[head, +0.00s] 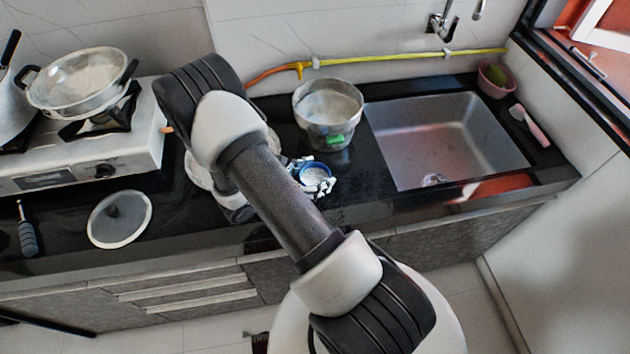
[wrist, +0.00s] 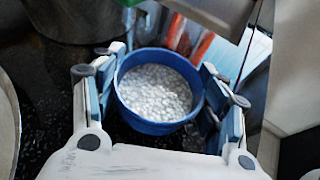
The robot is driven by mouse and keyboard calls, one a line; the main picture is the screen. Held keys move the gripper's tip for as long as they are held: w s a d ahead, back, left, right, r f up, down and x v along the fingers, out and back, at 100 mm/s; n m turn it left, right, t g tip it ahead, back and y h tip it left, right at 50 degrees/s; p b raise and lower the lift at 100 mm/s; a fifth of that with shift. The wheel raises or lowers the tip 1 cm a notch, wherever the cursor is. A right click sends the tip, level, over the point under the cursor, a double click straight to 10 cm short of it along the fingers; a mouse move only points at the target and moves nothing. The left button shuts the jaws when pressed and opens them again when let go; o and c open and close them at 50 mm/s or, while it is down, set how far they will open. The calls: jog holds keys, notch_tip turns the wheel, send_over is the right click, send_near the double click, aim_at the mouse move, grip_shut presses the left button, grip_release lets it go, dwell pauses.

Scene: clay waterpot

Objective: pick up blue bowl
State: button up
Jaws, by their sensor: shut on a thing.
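The blue bowl (wrist: 158,127) shows in the wrist view between the two fingers of my gripper (wrist: 162,95). It has a blue rim and wall and a pale, speckled inside. My gripper is shut on the bowl, with a finger at its left and right sides. In the head view the bowl (head: 314,177) is small, in front of the metal pot, with my gripper (head: 316,178) around it. My arm hides part of the gripper there. I cannot tell whether the bowl touches the counter.
A metal pot (head: 328,112) stands just behind the bowl. The sink (head: 440,140) is to the right. A stove with a pan (head: 82,85) and a round lid (head: 119,218) are to the left. A yellow hose (head: 400,57) runs along the wall.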

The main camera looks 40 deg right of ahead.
jog(key=shift+c, duration=1.4)
notch_tip(320, 180, up, 20)
jog(key=p, duration=0.6)
jog(key=shift+a, duration=0.1)
